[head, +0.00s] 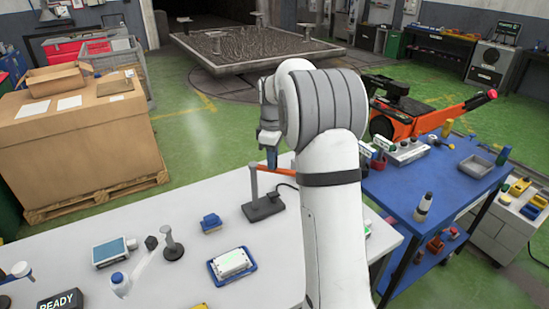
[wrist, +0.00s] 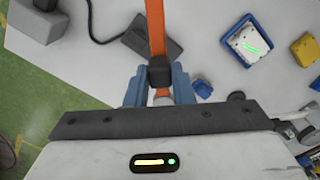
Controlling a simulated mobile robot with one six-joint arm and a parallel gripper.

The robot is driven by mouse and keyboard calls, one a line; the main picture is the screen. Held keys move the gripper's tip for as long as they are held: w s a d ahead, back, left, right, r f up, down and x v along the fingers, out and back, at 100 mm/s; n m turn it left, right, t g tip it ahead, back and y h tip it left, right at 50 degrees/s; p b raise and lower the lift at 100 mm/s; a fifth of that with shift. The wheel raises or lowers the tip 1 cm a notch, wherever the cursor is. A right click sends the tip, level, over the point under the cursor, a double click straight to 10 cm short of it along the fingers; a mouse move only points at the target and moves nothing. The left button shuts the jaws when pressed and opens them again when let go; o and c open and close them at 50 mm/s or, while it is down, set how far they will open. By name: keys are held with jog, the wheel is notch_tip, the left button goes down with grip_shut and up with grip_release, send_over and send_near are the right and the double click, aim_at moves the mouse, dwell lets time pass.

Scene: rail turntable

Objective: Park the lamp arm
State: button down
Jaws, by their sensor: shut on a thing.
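The lamp arm is an orange bar (head: 277,170) on a grey post (head: 253,183) that rises from a dark base (head: 263,207) on the white table. In the wrist view the orange bar (wrist: 156,28) runs from the top edge down to a dark block (wrist: 159,74) between my blue fingers. My gripper (wrist: 157,92) is shut on the lamp arm at this end. In the head view my gripper (head: 271,157) is above the table's far edge, and my arm hides part of the lamp's right side.
On the white table (head: 185,285) stand a dark post (head: 171,243), a blue block (head: 211,223), a blue tray with a white device (head: 232,263) and a blue-topped box (head: 114,251). A black cable lies by the lamp base. A blue table (head: 400,190) stands at right.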

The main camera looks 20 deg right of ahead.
jog(key=shift+w+r, duration=0.15)
dwell(0.4)
jog(key=c, duration=1.2)
grip_release()
jog(key=shift+c, duration=0.2)
notch_tip(320, 180, up, 7)
jog(key=shift+d+r+b, duration=0.1)
jog(key=shift+b, duration=0.45)
jog(key=shift+r, duration=0.2)
